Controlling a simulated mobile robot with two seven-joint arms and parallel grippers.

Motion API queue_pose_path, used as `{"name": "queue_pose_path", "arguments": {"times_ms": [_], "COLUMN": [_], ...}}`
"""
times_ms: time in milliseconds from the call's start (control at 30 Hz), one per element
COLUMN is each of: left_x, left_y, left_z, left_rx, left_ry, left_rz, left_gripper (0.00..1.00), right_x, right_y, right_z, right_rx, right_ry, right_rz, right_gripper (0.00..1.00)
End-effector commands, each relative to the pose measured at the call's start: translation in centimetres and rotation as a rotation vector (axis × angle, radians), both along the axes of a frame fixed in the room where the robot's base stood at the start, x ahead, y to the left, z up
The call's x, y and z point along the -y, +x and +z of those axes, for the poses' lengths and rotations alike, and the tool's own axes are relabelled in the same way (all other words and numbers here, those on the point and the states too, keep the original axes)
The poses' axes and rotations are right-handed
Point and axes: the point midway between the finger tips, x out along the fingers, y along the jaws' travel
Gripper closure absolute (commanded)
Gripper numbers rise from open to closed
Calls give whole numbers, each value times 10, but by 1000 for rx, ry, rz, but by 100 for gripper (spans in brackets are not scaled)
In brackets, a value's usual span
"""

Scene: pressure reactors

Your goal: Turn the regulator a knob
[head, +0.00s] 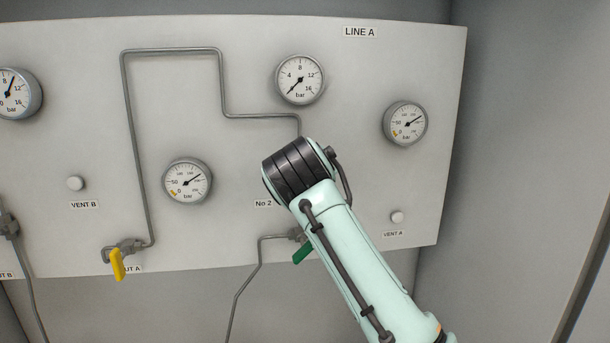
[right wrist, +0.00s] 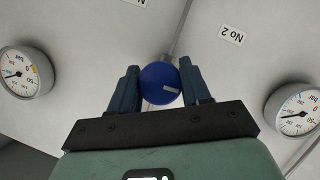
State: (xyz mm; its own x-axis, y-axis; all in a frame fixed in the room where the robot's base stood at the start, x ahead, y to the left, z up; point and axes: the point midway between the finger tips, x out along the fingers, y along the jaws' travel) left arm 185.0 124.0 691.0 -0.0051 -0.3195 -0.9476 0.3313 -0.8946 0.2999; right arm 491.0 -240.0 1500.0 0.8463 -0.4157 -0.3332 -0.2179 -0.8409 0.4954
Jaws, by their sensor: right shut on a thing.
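In the right wrist view the regulator A knob (right wrist: 161,84) is a round blue knob with a short white mark on its face, the mark lying right of its centre. My right gripper (right wrist: 159,68) is shut on it, one dark blue finger on each side. In the head view my right arm covers the knob and the gripper. The Line A gauge (head: 300,80), above the arm, has its needle at the low end of the scale. My left gripper is not in view.
A gauge (head: 405,124) is at the panel's right and another (head: 188,181) left of my arm. A green-handled valve (head: 302,254) sits close beside my forearm. A yellow-handled valve (head: 117,264) is at lower left. Pipe (head: 222,85) runs across the panel. Grey walls flank it.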

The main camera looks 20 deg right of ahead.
Motion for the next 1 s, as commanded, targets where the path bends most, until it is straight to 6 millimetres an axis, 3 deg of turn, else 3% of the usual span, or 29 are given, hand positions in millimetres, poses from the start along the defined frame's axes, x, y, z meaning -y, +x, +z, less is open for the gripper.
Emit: {"name": "queue_pose_path", "arguments": {"times_ms": [667, 700, 767, 1000], "left_x": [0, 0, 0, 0], "left_y": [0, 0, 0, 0], "left_z": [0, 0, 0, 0], "left_rx": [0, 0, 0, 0], "left_ry": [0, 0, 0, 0], "left_rz": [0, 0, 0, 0], "left_gripper": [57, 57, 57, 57], "right_x": [1, 1, 1, 0], "right_y": [0, 0, 0, 0], "right_z": [2, 2, 2, 1], "right_rx": [25, 25, 24, 20], "right_ry": [61, 61, 61, 60], "right_rz": [1, 1, 1, 1], "right_gripper": [83, 46, 28, 28]}}
